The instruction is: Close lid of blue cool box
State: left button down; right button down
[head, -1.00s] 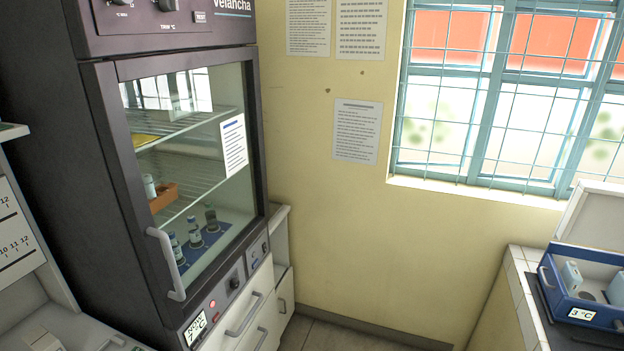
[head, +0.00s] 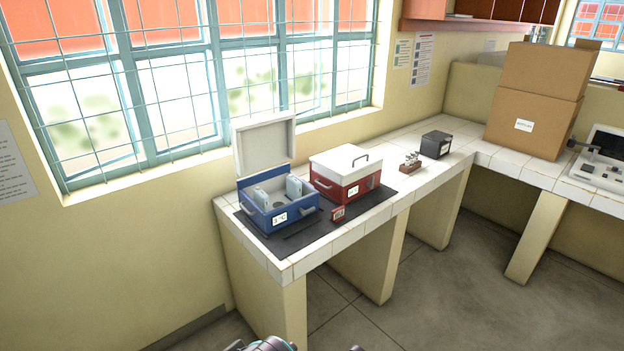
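The blue cool box (head: 268,222) stands on a dark mat near the left end of the tiled counter. Its white lid (head: 264,146) is open and stands upright at the back of the box. Pale blue-white items (head: 294,188) show inside it, and a small white label is on its front. Parts of my own body show at the bottom edge of the head view, well short of the counter. I cannot make out either gripper's fingers there.
A red cool box (head: 340,190) with a shut white lid stands right beside the blue one. A small red device (head: 338,214) sits in front on the dark mat (head: 300,240). Further right are a small rack (head: 410,165), a black box (head: 435,145) and stacked cardboard boxes (head: 530,125). The floor before the counter is clear.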

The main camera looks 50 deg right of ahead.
aim_at(263, 142)
jog(key=z, duration=1.35)
jog(key=i+j, duration=0.25)
jog(key=i, duration=0.05)
